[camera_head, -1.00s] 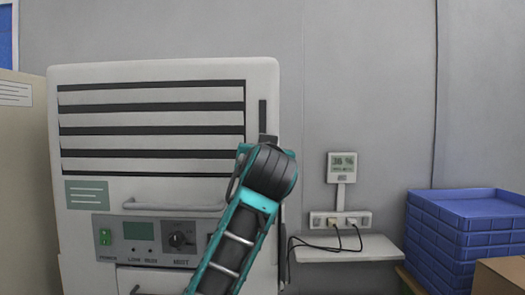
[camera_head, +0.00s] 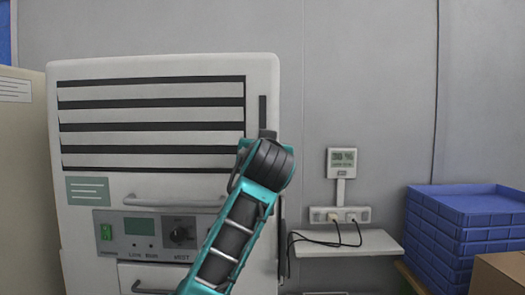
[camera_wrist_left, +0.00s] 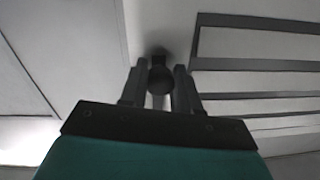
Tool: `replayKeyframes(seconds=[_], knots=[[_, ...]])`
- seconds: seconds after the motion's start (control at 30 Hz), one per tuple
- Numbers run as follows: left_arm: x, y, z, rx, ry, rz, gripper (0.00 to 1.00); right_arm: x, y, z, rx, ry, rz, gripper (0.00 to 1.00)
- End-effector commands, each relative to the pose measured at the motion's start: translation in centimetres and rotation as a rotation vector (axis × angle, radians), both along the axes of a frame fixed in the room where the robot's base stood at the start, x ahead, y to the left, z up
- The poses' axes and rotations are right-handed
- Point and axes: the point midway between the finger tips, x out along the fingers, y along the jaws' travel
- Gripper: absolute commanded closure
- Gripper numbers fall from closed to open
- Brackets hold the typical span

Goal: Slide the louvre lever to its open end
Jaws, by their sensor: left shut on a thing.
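The louvre lever (camera_head: 267,134) is a dark knob at the lower part of a dark vertical slot (camera_head: 262,108), right of the louvre (camera_head: 150,127) on the pale cabinet front. The louvre has wide pale slats with dark gaps between them. In the left wrist view, the round dark lever knob (camera_wrist_left: 161,79) sits between the two fingers of my left gripper (camera_wrist_left: 160,82), which is shut on it. In the head view my teal and black left arm hides the gripper and the slot's lower part. My right gripper is not in view.
A handle (camera_head: 172,202) and a control panel (camera_head: 145,236) with a green switch and a dial are below the louvre. A wall meter (camera_head: 341,161), a socket strip (camera_head: 340,214) and a small shelf (camera_head: 345,243) are to the right. Blue crates (camera_head: 462,225) stand far right.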

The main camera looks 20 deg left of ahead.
Motion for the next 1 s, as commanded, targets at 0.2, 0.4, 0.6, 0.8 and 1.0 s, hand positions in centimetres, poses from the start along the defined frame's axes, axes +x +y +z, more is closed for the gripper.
replayKeyframes(seconds=[0.2, 0.4, 0.6, 0.8, 1.0], knots=[[0.0, 0.0, 0.0, 0.000, 0.000, 0.001, 1.00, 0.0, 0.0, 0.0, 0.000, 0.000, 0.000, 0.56], [0.0, 0.0, 0.0, 0.000, 0.000, 0.001, 1.00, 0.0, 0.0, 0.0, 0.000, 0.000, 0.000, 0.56], [0.0, 0.0, 2.4, -0.003, -0.004, 0.002, 1.00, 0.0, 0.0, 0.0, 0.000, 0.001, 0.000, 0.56], [0.0, 0.0, 6.9, -0.002, -0.003, 0.002, 1.00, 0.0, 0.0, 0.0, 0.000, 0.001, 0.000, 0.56], [0.0, 0.0, 9.0, 0.000, -0.002, 0.002, 1.00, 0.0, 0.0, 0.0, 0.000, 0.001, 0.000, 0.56]])
